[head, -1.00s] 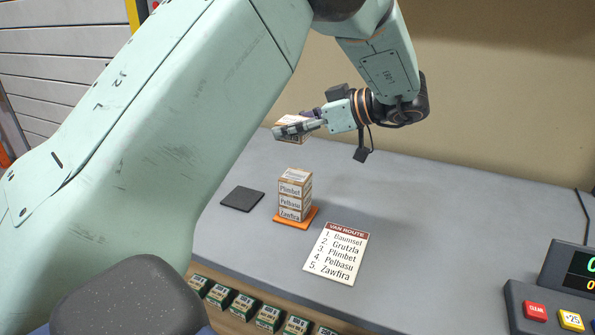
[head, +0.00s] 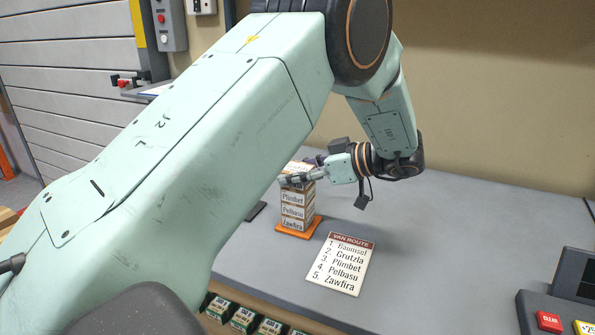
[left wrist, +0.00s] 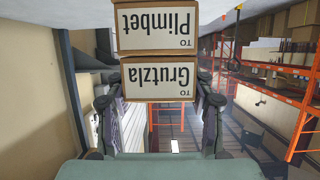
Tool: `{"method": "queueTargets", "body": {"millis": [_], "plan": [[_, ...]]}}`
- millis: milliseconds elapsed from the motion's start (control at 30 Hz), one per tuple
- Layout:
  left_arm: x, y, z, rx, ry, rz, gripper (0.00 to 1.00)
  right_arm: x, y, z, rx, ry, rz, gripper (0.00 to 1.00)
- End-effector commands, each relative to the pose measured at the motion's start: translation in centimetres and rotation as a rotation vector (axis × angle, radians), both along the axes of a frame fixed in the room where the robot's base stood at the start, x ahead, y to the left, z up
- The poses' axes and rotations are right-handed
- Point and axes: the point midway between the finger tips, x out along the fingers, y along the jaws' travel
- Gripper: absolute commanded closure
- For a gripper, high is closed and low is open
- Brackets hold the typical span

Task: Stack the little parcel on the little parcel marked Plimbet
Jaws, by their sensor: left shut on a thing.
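My left gripper (head: 288,180) is shut on a little parcel (head: 299,167). In the left wrist view it reads Grutzla (left wrist: 183,86), upside down in the picture, between the two fingers. It is right over the little parcel marked Plimbet (head: 293,197), which also shows in the left wrist view (left wrist: 158,24). The two faces line up closely; I cannot tell whether they touch. Plimbet is the top of an upright stack, above Pelbasu (head: 293,212) and Zawfira (head: 292,224). The stack stands on an orange mat (head: 312,230). My right gripper is not in view.
A Van Route card (head: 341,264) lies right of the stack, listing Baumsel, Grutzla, Plimbet, Pelbasu, Zawfira. A dark mat (head: 256,211) is partly hidden by my arm. Several small green boxes (head: 243,318) line the front edge. A button console (head: 560,315) stands at right.

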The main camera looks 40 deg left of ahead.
Motion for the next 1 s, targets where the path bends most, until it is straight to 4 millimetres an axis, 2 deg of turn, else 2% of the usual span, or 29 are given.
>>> {"method": "queueTargets", "body": {"millis": [33, 300, 667, 767, 1000], "plan": [[0.0, 0.0, -0.1, 0.0, 0.001, 0.0, 0.45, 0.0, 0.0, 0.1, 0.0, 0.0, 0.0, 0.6], [0.0, 0.0, -0.1, 0.0, 0.0, 0.0, 0.23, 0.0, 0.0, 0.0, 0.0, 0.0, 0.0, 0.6], [0.0, 0.0, 0.3, 0.001, -0.002, 0.001, 0.23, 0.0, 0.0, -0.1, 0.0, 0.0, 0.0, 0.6], [0.4, -1.1, 0.8, 0.003, -0.001, -0.002, 0.23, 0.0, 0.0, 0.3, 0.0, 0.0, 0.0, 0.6], [1.7, -5.4, 2.8, 0.003, -0.002, -0.004, 0.23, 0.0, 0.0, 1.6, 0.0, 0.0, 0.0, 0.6]]}}
